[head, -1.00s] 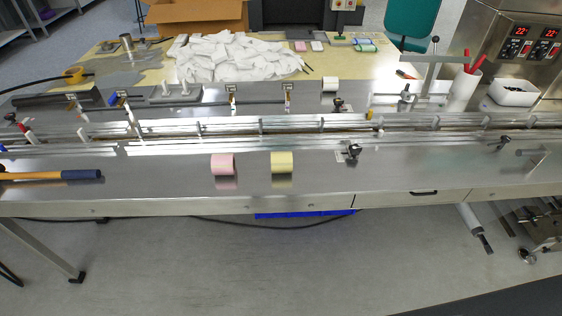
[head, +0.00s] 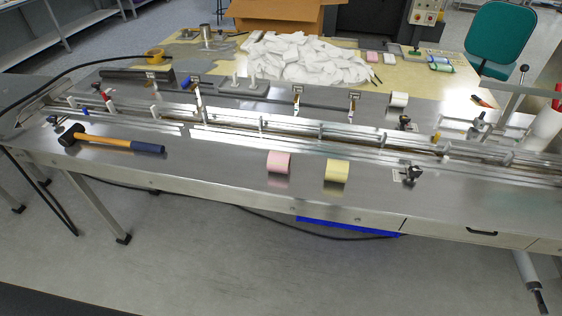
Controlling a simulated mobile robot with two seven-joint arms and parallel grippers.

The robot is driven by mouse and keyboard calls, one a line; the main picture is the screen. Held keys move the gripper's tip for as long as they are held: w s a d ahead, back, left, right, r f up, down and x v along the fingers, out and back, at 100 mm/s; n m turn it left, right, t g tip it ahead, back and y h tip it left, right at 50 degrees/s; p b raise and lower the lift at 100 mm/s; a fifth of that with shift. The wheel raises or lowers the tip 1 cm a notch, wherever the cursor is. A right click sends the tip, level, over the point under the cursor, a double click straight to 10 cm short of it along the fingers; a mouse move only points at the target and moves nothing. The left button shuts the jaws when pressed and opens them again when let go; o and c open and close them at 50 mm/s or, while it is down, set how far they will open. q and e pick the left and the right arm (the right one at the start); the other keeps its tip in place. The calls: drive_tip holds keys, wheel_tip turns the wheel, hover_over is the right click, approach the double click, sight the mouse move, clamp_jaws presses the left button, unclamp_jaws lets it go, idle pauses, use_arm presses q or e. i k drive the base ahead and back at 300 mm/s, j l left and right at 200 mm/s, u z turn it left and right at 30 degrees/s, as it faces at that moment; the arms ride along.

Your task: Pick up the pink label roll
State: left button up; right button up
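The pink label roll (head: 279,162) sits on the steel machine top, near its front edge, around the middle of the head view. A yellow label roll (head: 337,171) sits a short way to its right, apart from it. Neither of my grippers is in view.
A hammer with an orange and blue handle (head: 112,143) lies left of the rolls. Guide rails (head: 250,136) run along the steel top (head: 215,163) behind them. A white roll (head: 399,100) stands behind the rails. Steel surface around the pink roll is clear. A table with white packets (head: 305,58) stands behind.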

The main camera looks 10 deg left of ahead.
sight(277, 162)
drive_tip(key=i+l+u, duration=0.1)
drive_tip(key=l+u, duration=0.25)
drive_tip(key=l, duration=0.4)
drive_tip(key=l+u, duration=0.4)
drive_tip(key=l, duration=0.35)
drive_tip(key=k+l+u, duration=0.1)
drive_tip(key=l+u, duration=0.25)
drive_tip(key=l, duration=0.4)
